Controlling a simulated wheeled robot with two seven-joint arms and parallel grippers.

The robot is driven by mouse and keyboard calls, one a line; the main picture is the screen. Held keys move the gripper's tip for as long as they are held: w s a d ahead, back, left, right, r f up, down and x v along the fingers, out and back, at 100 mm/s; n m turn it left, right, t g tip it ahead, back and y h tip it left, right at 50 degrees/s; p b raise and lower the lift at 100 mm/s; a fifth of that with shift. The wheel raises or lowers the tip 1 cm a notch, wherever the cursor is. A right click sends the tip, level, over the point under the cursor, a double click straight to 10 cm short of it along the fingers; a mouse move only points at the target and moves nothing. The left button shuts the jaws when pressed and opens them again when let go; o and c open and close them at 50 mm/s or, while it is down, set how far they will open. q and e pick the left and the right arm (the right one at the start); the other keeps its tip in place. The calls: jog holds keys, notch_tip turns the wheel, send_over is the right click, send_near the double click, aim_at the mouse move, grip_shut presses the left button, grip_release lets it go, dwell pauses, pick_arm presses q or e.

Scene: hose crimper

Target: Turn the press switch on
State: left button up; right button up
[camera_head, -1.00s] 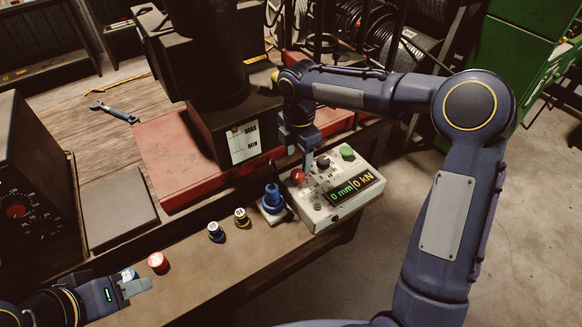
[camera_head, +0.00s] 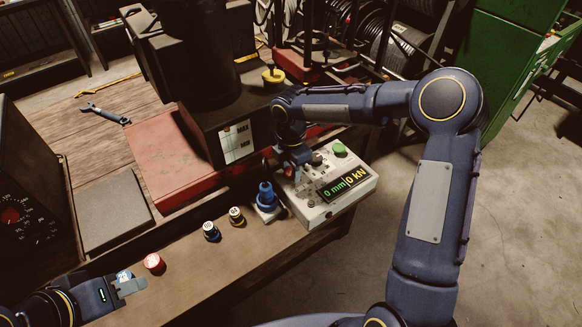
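The press control box (camera_head: 338,210) is a pale panel at the bench's front edge, its display (camera_head: 345,187) lit with "0 mm" and "0 kN". It carries a green button (camera_head: 339,150), a dark knob (camera_head: 317,159) and a red control (camera_head: 289,170). My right gripper (camera_head: 297,158) points down at the box's left side, close over the red control and partly hiding it. Contact and finger opening cannot be made out. My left gripper (camera_head: 130,286) is low at the left over the bench edge. A small blue-and-white piece (camera_head: 124,275) shows at its fingers; whether it is held is unclear.
A wrench (camera_head: 105,114) lies at the back left.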

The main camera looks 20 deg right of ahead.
jog(key=shift+c, duration=0.9)
jog(key=shift+m, duration=0.3)
jog(key=shift+m+b, duration=0.75)
jog(key=shift+m, duration=0.25)
jog(key=m+b, duration=0.2)
jog(key=m, duration=0.3)
jog(key=m+b, duration=0.1)
jog(key=m, duration=0.4)
jog(key=shift+m, duration=0.4)
jog(key=shift+m+b, duration=0.45)
jog(key=shift+m, duration=1.85)
jog(key=o, duration=1)
